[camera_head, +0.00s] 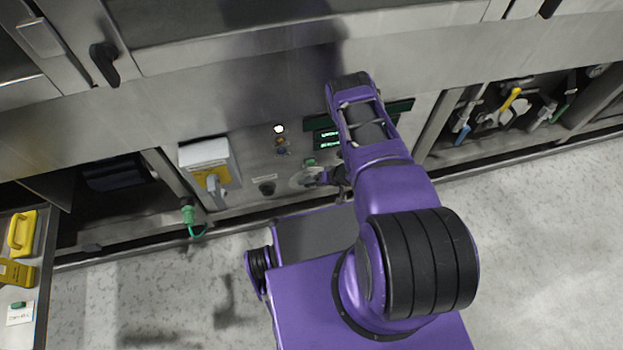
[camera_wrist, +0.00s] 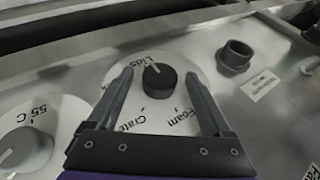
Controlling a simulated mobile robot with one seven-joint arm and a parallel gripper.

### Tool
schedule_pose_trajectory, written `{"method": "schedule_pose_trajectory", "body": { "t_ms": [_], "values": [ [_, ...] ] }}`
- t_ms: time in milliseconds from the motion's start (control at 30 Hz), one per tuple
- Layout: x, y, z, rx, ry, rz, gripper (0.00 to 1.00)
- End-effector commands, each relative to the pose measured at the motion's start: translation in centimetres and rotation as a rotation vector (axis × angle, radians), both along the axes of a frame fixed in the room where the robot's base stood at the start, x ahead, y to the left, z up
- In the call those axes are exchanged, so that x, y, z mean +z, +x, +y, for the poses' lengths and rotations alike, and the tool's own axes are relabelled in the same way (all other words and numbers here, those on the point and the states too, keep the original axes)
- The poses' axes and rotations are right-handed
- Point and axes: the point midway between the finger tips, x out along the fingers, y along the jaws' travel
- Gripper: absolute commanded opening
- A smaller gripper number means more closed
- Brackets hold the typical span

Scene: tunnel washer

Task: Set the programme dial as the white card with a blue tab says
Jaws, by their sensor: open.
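The programme dial is a black knob (camera_wrist: 160,80) on a white disc (camera_wrist: 140,118) marked Lids, Foam and Crate in the wrist view. The knob's white line points up, near Lids. My gripper (camera_wrist: 159,75) is open, with one finger on each side of the knob; whether either touches it I cannot tell. In the head view the pale disc (camera_head: 300,181) is partly hidden by my gripper (camera_head: 322,177). A white card (camera_head: 20,315) with a green tab lies at the far lower left, its writing too small to read. No blue-tabbed card shows.
Another dial (camera_wrist: 25,148), marked 55 C, sits beside the programme dial. A black round fitting (camera_wrist: 235,57) is on the other side. A white and yellow switch box (camera_head: 208,165) and green displays (camera_head: 326,138) are on the panel. Yellow items (camera_head: 22,232) lie far left.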

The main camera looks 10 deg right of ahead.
Motion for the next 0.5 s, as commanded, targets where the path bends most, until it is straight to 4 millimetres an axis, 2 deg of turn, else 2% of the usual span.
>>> {"method": "schedule_pose_trajectory", "body": {
  "t_ms": [233, 500],
  "values": [
    [-0.02, -0.02, 0.01, 0.0, 0.0, 0.0, 0.82],
    [-0.01, -0.02, 0.0, 0.0, 0.0, 0.0, 0.34]
  ]
}}
